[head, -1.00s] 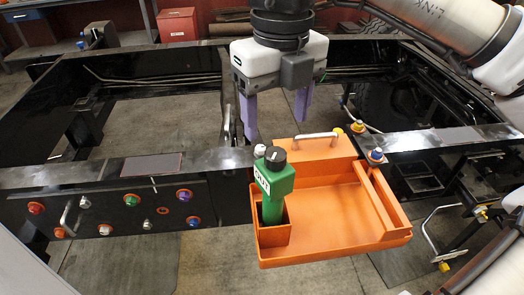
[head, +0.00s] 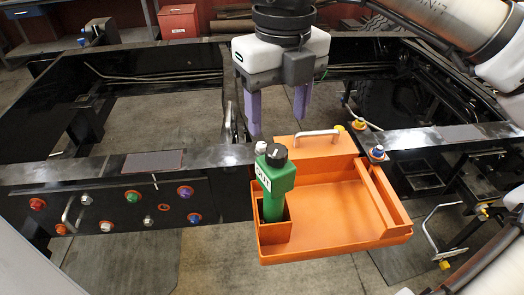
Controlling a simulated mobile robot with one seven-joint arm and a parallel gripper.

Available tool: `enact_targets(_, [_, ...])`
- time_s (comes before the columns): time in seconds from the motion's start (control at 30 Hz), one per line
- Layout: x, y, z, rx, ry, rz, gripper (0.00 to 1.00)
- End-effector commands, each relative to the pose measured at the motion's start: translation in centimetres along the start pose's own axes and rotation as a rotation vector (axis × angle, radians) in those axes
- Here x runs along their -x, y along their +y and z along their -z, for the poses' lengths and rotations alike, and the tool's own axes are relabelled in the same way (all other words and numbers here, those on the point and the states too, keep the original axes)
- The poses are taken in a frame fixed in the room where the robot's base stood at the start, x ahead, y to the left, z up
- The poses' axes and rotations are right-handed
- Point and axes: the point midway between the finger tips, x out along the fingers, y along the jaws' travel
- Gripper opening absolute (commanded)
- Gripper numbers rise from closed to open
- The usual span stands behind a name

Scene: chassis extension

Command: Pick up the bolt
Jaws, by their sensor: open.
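Several bolts are in the head view, and I cannot tell which one the task means. A blue-topped bolt with an orange collar (head: 377,153) stands upright on the rail at the tray's right back corner. Red (head: 38,204), green (head: 132,196), purple (head: 184,191) and plain metal (head: 148,221) bolt heads sit in the black front panel at left. A whitish bolt head (head: 261,147) sits on the rail beside the green tool. My gripper (head: 277,125) has two purple fingers, apart and empty, pointing down above and behind the orange tray.
An orange tray (head: 335,222) hangs on the front rail, with a metal handle (head: 317,133) at its back. A green tool with a black knob (head: 274,185) stands in its left pocket. Black chassis rails (head: 200,158) surround open floor. A red box (head: 178,20) is behind.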

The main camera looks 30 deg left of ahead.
Motion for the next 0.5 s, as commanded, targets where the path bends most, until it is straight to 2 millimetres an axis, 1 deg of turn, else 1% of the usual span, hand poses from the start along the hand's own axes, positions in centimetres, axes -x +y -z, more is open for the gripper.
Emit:
enact_targets(0.03, [-0.1, -0.1, -0.2, -0.015, 0.0, -0.001, 0.53])
enact_targets(0.07, [-0.2, -0.1, -0.4, -0.034, -0.001, -0.003, 0.49])
enact_targets(0.17, [-0.6, -0.6, -1.8, -0.163, -0.002, -0.012, 0.48])
enact_targets(0.27, [-1.3, -1.4, -4.1, -0.388, -0.001, -0.023, 0.48])
enact_targets(0.5, [-3.9, -3.8, -10.4, -1.053, 0.011, -0.028, 0.48])
